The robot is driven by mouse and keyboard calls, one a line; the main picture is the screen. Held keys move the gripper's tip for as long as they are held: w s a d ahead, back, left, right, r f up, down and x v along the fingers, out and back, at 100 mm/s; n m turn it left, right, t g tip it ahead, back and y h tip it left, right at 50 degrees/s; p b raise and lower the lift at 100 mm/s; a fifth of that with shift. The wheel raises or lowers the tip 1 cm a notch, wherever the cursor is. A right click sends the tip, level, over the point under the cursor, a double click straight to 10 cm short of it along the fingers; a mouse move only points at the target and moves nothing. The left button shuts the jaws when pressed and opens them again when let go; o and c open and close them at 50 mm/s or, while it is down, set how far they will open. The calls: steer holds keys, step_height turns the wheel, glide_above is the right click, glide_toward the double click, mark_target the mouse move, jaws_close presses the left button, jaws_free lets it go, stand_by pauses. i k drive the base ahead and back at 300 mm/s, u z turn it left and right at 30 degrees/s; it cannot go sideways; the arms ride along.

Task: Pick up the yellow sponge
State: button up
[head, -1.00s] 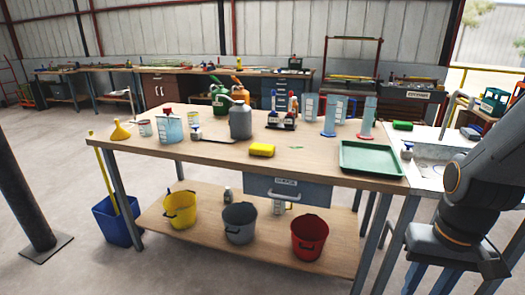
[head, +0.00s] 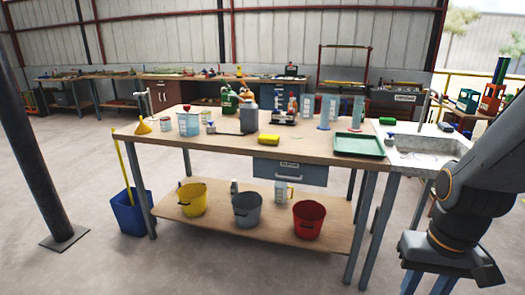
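The yellow sponge (head: 269,140) lies flat on the wooden workbench top (head: 222,147), near its front edge and left of the green tray. Nothing touches it. My arm shows at the right edge of the head view, well to the right of the sponge and nearer to me.
A green tray (head: 359,145) sits right of the sponge. A grey canister (head: 249,121), a funnel (head: 143,127) and cylinders (head: 326,112) stand around it. Below are a drawer (head: 290,171) and yellow (head: 193,199), grey (head: 247,210) and red (head: 308,219) buckets. The floor in front is clear.

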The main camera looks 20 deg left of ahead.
mark_target(265, 139)
steer(key=z, duration=0.1)
steer(key=k, duration=0.4)
steer(key=u, duration=1.1)
steer(key=i, duration=0.75)
steer(key=u, duration=0.6)
steer(key=i, duration=1.45)
steer(key=z, duration=1.35)
steer(key=i, duration=1)
steer(key=z, duration=0.25)
